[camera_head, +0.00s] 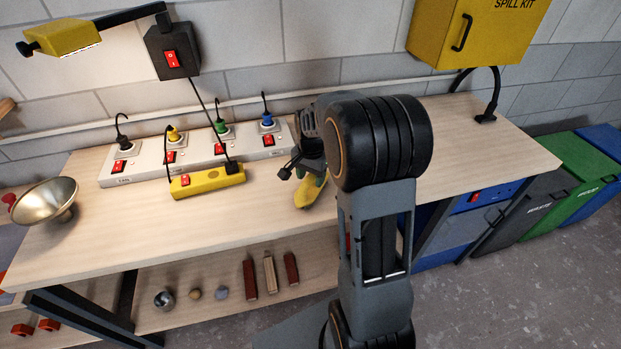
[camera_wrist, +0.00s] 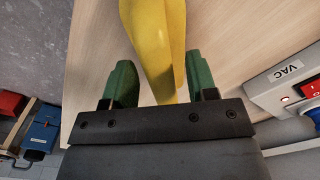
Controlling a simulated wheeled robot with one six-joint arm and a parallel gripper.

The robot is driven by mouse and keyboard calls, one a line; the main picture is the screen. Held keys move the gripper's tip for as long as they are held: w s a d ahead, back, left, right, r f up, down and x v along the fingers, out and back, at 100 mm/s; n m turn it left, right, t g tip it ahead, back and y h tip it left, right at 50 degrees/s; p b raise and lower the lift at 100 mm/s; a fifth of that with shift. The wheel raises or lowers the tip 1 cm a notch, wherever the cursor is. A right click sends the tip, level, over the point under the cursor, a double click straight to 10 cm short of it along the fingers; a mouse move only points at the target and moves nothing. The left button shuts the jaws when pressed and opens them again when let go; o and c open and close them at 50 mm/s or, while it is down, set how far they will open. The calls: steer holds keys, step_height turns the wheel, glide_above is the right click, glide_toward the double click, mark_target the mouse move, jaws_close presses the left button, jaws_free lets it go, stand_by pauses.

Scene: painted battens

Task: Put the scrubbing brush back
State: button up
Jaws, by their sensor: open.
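A long yellow object (camera_head: 309,194) lies on the wooden bench under my gripper (camera_head: 311,178). It may be the scrubbing brush, but no bristles show, so I cannot tell for sure. In the wrist view the yellow object (camera_wrist: 158,40) runs down between the two green fingers of my gripper (camera_wrist: 161,82). The fingers are open, with a gap on the left side and the right finger closer to it. My arm hides part of the bench to the right.
The bench (camera_head: 110,222) carries a white socket strip (camera_head: 145,173) with several plugs, a yellow power strip (camera_head: 207,181) and a metal bowl (camera_head: 45,200). Battens (camera_head: 270,274) and balls (camera_head: 164,300) lie on the lower shelf. The front bench strip is clear. Bins (camera_head: 543,208) stand right.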

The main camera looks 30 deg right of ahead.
step_height(320, 180, up, 11)
steer(key=s+a+n+t, duration=0.2)
steer(key=s+a+n, duration=0.3)
steer(key=s, duration=0.3)
steer(key=s+a+f+n+t, duration=0.1)
steer(key=s+a+n+t, duration=0.1)
steer(key=s+a+n, duration=0.2)
steer(key=s+n, duration=0.2)
steer(key=s, duration=0.2)
steer(key=shift+a+f, duration=0.2)
steer(key=shift+a, duration=0.15)
